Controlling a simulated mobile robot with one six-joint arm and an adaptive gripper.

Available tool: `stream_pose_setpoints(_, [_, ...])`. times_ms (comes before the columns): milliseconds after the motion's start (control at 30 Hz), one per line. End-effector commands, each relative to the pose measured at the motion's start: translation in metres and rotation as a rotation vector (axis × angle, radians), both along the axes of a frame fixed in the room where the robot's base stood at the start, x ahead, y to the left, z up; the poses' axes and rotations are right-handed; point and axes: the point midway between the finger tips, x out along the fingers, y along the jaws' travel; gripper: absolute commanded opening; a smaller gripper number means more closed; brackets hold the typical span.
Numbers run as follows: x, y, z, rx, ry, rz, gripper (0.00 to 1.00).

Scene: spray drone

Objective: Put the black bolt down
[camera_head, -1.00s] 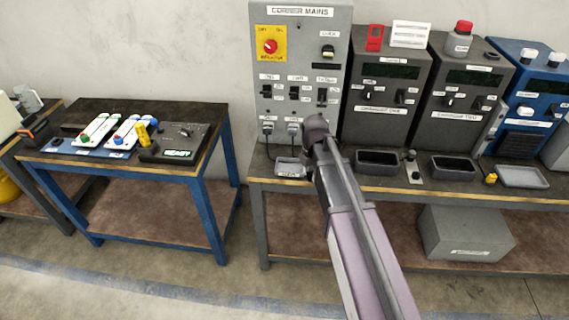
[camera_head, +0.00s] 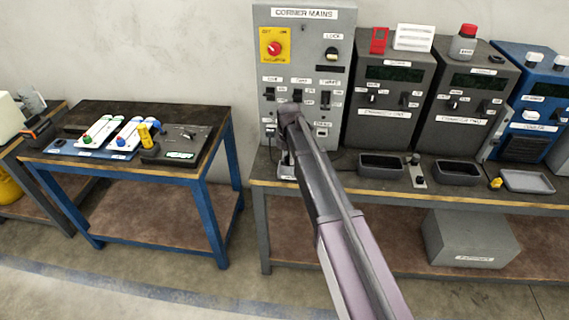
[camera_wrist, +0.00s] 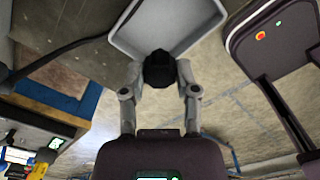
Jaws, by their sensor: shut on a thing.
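In the wrist view the black bolt (camera_wrist: 159,68) sits between the two fingertips of my gripper (camera_wrist: 160,80), which is shut on it. Behind the bolt in that view is a light grey tray (camera_wrist: 185,30), and the bolt overlaps the tray's lower rim in the picture. I cannot tell how high the bolt is over it. In the head view my arm reaches to the front of the corner mains cabinet (camera_head: 300,50). A small tray (camera_head: 287,173) shows partly beside my arm at the cabinet's foot. The bolt cannot be made out in the head view.
Dark trays (camera_head: 382,172) stand before the two dark grey testers (camera_head: 385,122) on the right. A small plate with a black knob (camera_head: 416,170) lies between these trays. A cable (camera_wrist: 65,52) runs near the tray in the wrist view. A blue-legged table (camera_head: 90,160) stands left.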

Motion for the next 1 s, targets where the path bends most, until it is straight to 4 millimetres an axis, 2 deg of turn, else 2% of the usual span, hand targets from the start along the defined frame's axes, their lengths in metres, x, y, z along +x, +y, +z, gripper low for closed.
stream_pose_setpoints(267, [0.001, 0.001, 0.0, 0.0, 0.0, 0.0, 0.0])
stream_pose_setpoints(433, [0.013, 0.01, -0.002, 0.0, 0.0, 0.0, 0.0])
stream_pose_setpoints(700, [0.01, 0.008, -0.028, 0.0, 0.0, -0.001, 0.0])
stream_pose_setpoints(1000, [0.01, 0.007, -0.037, 0.0, 0.0, -0.001, 0.0])
